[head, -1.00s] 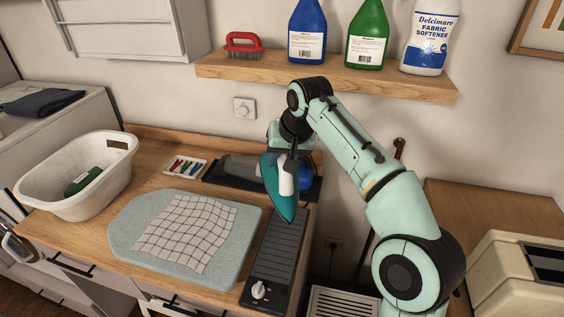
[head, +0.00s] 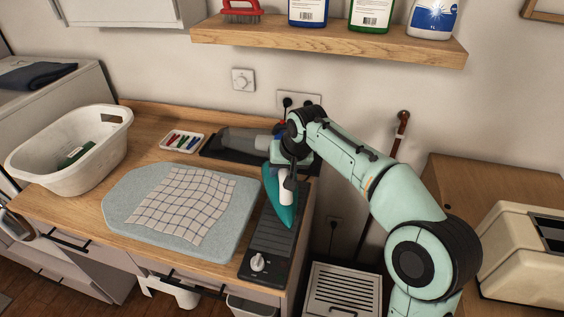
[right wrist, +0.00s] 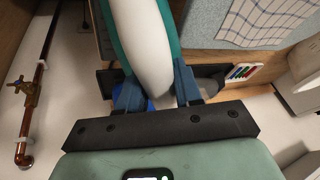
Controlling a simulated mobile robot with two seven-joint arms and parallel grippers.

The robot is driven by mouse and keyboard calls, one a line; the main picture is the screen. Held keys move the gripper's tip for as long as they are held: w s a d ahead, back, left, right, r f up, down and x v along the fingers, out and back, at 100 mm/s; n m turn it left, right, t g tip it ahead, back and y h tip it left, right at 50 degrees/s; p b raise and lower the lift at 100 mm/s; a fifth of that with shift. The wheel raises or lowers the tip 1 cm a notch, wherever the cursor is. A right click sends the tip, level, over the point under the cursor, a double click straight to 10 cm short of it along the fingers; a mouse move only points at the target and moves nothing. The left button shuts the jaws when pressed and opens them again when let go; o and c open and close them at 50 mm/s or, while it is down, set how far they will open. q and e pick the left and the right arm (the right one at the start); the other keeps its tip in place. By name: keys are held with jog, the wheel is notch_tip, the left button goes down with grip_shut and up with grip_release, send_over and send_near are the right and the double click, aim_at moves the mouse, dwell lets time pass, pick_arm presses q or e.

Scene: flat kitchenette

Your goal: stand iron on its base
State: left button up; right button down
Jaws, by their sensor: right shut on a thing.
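The iron (head: 287,214) has a teal body and a white handle. In the head view it points tip down and to the front, over the dark ribbed iron rest with a round white knob (head: 275,240) at the counter's right end. Whether it touches the rest I cannot tell. My right gripper (head: 291,172) is shut on the iron's white handle. In the right wrist view the gripper's fingers (right wrist: 158,88) sit on both sides of the handle (right wrist: 146,40), with the teal body behind it. My left gripper is not in view.
Left of the rest lies a grey-blue ironing pad (head: 120,210) with a checked cloth (head: 185,205). Behind are a black tray (head: 212,150) and a tray of coloured pegs (head: 182,141). A white basket (head: 40,165) stands left. A wooden shelf (head: 330,45) overhangs behind.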

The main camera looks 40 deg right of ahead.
jog(key=shift+w, duration=0.1)
jog(key=shift+f, duration=0.3)
jog(key=shift+f+b, duration=0.2)
jog(key=shift+b, duration=0.15)
jog(key=c, duration=0.8)
grip_release()
jog(key=shift+f, duration=0.1)
jog(key=shift+o, duration=0.2)
jog(key=shift+r+p, duration=0.3)
jog(key=shift+r, duration=0.1)
jog(key=p+v, duration=0.1)
jog(key=v, duration=1.1)
jog(key=shift+r+p, duration=0.2)
jog(key=shift+p, duration=0.2)
